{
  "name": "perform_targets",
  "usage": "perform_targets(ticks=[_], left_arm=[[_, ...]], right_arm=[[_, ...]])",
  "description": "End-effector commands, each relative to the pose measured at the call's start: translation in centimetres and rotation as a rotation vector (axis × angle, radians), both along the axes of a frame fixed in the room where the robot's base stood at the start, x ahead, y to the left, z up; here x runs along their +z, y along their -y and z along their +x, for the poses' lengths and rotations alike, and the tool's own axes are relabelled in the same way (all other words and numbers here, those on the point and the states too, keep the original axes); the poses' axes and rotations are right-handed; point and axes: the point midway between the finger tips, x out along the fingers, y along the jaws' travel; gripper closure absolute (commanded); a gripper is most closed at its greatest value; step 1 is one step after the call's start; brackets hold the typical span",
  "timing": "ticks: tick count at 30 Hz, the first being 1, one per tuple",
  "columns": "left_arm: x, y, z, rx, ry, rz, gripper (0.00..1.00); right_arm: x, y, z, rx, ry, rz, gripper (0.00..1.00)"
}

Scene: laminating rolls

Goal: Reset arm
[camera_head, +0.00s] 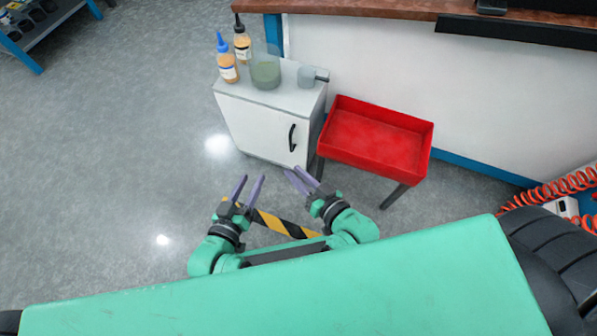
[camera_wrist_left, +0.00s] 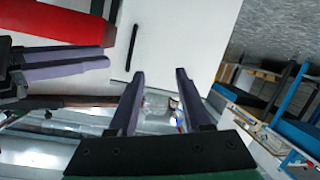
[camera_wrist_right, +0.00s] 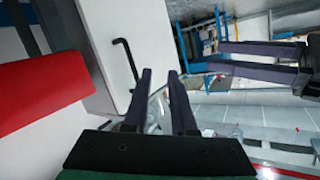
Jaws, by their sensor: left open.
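My left gripper (camera_head: 247,184) is open and empty, its purple fingers spread apart in front of the white cabinet. My right gripper (camera_head: 294,172) is to its right, also empty, with a narrower gap between its fingers. Both arms are held close together in front of my green body. In the left wrist view my left fingers (camera_wrist_left: 160,71) are clearly apart, and my right gripper (camera_wrist_left: 60,66) shows at the left edge. In the right wrist view my right fingers (camera_wrist_right: 159,72) are apart, and my left gripper (camera_wrist_right: 265,60) shows at the right.
A white cabinet (camera_head: 255,130) stands ahead, bearing two bottles (camera_head: 228,65), a glass beaker (camera_head: 265,72) and a small cup (camera_head: 307,76). A red tray (camera_head: 375,145) on legs stands right of it. A black tyre (camera_head: 565,250) is at the right. Open grey floor lies left.

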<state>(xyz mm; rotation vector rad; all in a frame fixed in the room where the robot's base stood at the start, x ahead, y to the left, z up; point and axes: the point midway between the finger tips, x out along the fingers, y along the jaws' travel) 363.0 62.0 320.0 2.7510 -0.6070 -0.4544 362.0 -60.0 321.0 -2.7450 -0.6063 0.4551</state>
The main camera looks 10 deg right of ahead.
Motion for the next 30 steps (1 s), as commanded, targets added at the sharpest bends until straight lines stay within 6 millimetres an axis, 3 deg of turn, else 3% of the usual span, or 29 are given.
perform_targets(ticks=[12,19,25,30], left_arm=[[0.4,0.0,0.0,0.002,-0.002,0.000,0.51],[4.8,0.0,-3.4,-0.065,-0.188,0.068,0.51],[2.4,-3.7,-5.2,-0.056,-0.348,0.240,0.51],[2.3,-8.5,-8.7,-0.047,-0.526,0.390,0.51]], right_arm=[[0.3,0.2,0.0,0.001,-0.003,-0.006,0.75],[4.7,0.1,-3.4,0.067,-0.186,-0.073,0.75],[2.3,3.9,-5.2,0.059,-0.346,-0.246,0.75],[2.3,8.6,-8.7,0.050,-0.525,-0.395,0.75]])
